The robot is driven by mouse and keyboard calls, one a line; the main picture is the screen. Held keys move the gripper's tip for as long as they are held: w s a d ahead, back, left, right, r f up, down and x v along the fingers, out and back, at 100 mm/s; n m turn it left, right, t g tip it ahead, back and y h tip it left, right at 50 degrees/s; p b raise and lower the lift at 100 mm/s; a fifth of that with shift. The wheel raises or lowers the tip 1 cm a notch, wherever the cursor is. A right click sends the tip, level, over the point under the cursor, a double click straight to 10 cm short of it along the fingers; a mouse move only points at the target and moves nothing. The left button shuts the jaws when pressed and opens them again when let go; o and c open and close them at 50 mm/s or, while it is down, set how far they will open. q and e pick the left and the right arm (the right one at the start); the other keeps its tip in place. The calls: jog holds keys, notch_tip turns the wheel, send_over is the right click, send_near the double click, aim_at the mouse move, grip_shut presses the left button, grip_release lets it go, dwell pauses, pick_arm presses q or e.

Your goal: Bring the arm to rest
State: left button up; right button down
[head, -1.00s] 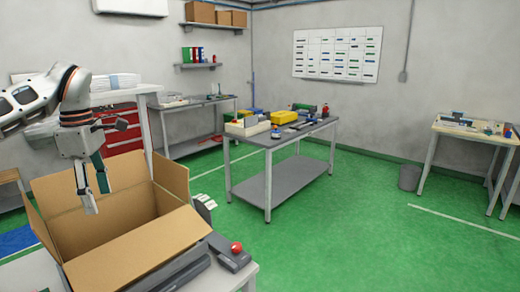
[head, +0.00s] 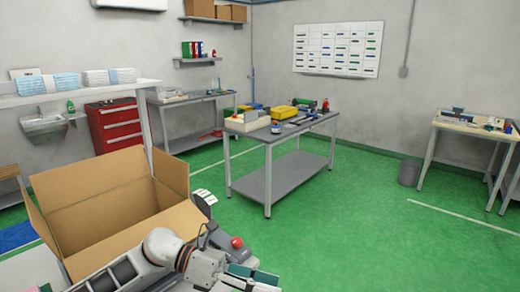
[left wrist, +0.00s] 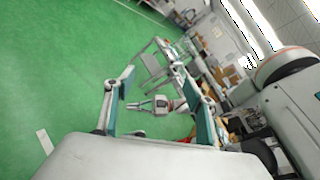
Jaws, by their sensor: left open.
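My left arm comes in low in the head view, in front of the open cardboard box. My left gripper (head: 248,274) is at the bottom edge, partly cut off, just right of the box's front flap. In the left wrist view my left gripper (left wrist: 153,76) has its two teal-padded fingers wide apart, with nothing held between them. Beyond them a small grey gripper-like shape (left wrist: 160,105) with an orange band shows. It may be my right gripper, but it is too small to be sure. The head view shows no right arm.
The cardboard box (head: 110,200) stands open on the near bench; its bottom is partly hidden. A red push button (head: 237,243) sits close behind my left gripper. A grey worktable (head: 275,143) with bins and tools stands farther off. Green floor (head: 350,220) to the right is clear.

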pick_arm(q)
jog(key=w+a+f+n+t+y, duration=0.15)
jog(key=a+f+n+t, duration=0.35)
jog(key=n, duration=0.6)
jog(key=a+f+n+t+y, duration=0.35)
jog(key=n+t, duration=0.45)
jog(key=n, duration=0.4)
jog(key=w+a+f+n+t+y, duration=0.1)
jog(key=a+f+n+t, duration=0.35)
jog(key=n, duration=0.65)
jog(key=s+a+f+n+g+y, duration=0.2)
jog(key=s+a+f+n, duration=0.3)
jog(key=s+f, duration=0.4)
jog(key=s+a+f+n+g+y, duration=0.2)
jog(key=s+a+f+n+y, duration=0.3)
jog(key=s+f, duration=0.4)
notch_tip(320, 180, down, 3)
jog(key=shift+a+f+n, duration=0.1)
jog(key=shift+a+n, duration=0.3)
jog(key=shift+n, duration=0.1)
